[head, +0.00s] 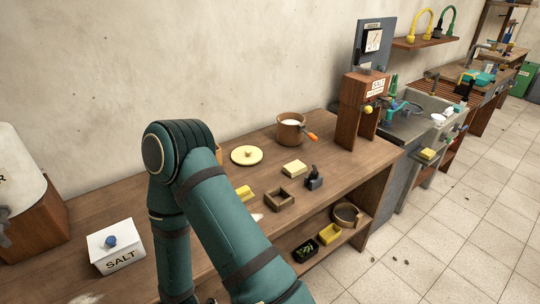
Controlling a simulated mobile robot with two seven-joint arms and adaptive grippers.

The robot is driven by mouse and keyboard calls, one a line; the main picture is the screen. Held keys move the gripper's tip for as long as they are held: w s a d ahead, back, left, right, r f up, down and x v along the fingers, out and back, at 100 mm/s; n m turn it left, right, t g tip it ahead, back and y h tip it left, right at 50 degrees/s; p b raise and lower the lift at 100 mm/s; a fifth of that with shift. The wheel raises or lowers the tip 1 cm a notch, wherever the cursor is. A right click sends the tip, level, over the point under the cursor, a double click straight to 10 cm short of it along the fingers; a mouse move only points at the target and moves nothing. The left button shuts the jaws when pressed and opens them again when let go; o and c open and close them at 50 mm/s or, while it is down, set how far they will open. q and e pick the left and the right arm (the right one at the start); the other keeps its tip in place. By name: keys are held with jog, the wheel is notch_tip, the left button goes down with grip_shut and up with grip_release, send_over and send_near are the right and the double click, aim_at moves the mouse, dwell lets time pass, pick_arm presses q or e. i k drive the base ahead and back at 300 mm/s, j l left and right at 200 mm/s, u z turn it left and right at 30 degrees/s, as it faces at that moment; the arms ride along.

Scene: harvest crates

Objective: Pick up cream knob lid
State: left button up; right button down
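The cream knob lid (247,156) is a round, pale yellow disc with a small knob on top. It lies flat on the wooden counter, near the wall and left of a brown pot. It is in full view and nothing touches its top. One of my teal arms bends up in front of the counter, left of the lid, and hides part of the counter. Neither gripper shows in the head view.
The pot (291,130) with an orange-handled utensil stands right of the lid. A white SALT box (115,246) stands at left.

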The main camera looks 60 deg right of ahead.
aim_at(245, 154)
jog(key=z, duration=1.75)
jog(key=l, duration=0.45)
jog(key=i+l+z, duration=0.1)
jog(key=l, duration=0.35)
jog(key=i+l, duration=0.15)
jog(key=l, duration=0.25)
jog(key=k+l+z, duration=0.05)
